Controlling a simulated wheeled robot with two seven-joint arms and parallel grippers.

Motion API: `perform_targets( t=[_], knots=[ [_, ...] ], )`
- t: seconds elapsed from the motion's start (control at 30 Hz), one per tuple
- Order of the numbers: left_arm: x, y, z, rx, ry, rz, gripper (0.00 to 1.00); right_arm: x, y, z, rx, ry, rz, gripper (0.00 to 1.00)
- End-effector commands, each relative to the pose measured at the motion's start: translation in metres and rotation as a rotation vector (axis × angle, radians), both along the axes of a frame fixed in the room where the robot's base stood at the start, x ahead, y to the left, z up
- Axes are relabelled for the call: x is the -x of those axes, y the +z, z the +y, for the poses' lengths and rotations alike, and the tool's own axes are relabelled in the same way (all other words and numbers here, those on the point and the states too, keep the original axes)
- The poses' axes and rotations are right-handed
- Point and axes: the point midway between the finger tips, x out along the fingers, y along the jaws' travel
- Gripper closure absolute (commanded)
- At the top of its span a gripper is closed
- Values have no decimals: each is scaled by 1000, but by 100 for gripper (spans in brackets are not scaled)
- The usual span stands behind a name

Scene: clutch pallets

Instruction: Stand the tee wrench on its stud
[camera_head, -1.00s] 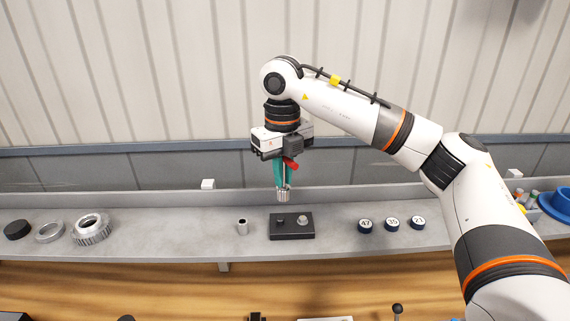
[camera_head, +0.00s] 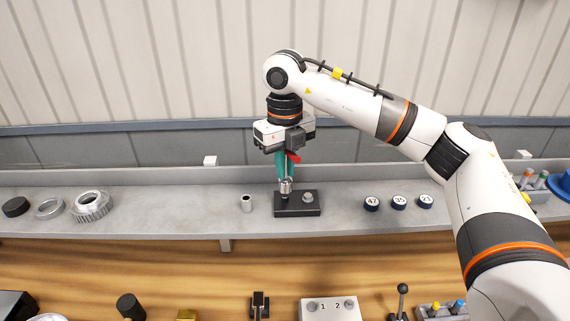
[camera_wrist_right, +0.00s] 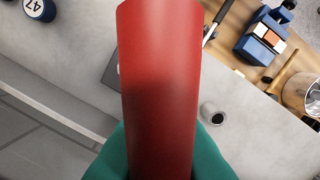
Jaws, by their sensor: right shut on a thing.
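My right gripper (camera_head: 286,170) has teal fingers and is shut on the tee wrench, pointing down over the black block. The wrench's red handle (camera_head: 294,159) sticks out beside the fingers, and its steel socket (camera_head: 286,186) hangs below them, roughly upright. In the right wrist view the red handle (camera_wrist_right: 160,85) fills the middle, between the teal fingers (camera_wrist_right: 160,155). The black block (camera_head: 312,210) has two stud-like posts. The socket is over the left post (camera_head: 284,198); I cannot tell whether they touch. The right post (camera_head: 308,197) is bare. My left gripper is out of view.
On the grey shelf (camera_head: 160,213), a small steel cylinder (camera_head: 246,203) stands left of the block. Numbered caps (camera_head: 399,202) stand to its right. A toothed ring (camera_head: 91,206) lies far left. A lever (camera_head: 402,300) and a switch box (camera_head: 330,310) are in front, below.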

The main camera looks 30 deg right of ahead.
Motion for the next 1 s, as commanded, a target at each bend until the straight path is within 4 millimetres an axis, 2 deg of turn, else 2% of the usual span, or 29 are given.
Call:
perform_targets(
  t=[1.0],
  knots=[
    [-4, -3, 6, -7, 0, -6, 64, 0, 0, 0, 0, 0, 0, 100]
  ],
)
